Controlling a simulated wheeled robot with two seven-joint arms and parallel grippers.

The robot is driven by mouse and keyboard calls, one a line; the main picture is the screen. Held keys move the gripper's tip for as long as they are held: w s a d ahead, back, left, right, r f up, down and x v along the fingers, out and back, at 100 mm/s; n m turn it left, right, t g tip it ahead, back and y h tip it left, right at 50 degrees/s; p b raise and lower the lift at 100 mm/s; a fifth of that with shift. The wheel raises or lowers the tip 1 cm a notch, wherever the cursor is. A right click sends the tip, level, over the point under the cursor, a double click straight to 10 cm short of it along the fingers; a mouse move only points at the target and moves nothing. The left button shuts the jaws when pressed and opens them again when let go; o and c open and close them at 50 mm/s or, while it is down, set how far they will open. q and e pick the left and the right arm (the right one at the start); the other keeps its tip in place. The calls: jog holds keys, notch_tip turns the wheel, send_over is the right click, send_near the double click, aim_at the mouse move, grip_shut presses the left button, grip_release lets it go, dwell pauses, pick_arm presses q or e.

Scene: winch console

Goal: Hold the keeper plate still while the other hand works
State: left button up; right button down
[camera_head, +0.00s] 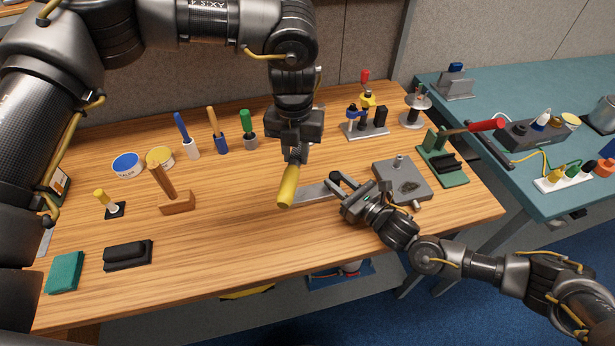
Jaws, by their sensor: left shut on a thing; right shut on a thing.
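A flat grey strip (314,193), which looks like the keeper plate, lies low over the wooden bench near its middle. My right gripper (336,187) is shut on the strip's right end, reaching in from the lower right. My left gripper (295,155) points down from above and is shut on a yellow-handled thing (289,186). The handle slants down beside the strip's left end. It hides part of that end, so I cannot tell whether they touch. A grey block (402,183) with a small post and a dark patch sits right of my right gripper.
A wooden mallet (176,195), a black block (128,255) and a teal block (65,272) are at the left. Upright tools (217,135) and a tool stand (366,128) line the back. A green fixture (442,165) stands right. The front middle of the wooden bench (235,235) is clear.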

pick_arm(q)
jog(key=shift+m, duration=0.8)
jog(key=s+f, duration=0.1)
jog(key=f, duration=0.2)
jog(key=s+a+f, duration=0.1)
jog(key=s+f, duration=0.1)
jog(key=f, duration=0.1)
jog(key=s+f, duration=0.1)
jog(key=f, duration=0.2)
jog(key=shift+s+a+f, duration=0.15)
jog(key=shift+f, duration=0.05)
jog(key=shift+w, duration=0.25)
jog(key=shift+f, duration=1.85)
jog(key=shift+f, duration=0.6)
jog(key=shift+s, duration=0.1)
jog(key=shift+s+a+r, duration=0.1)
jog(key=shift+s+a, duration=0.1)
jog(key=shift+s, duration=0.5)
jog(key=shift+s+a, duration=0.15)
jog(key=shift+s, duration=0.5)
jog(key=shift+s+a+f, duration=0.1)
jog(key=shift+s+a, duration=0.15)
jog(key=shift+s, duration=0.5)
jog(key=shift+s+a+f, duration=0.1)
jog(key=shift+s+a, duration=0.1)
jog(key=shift+s, duration=0.5)
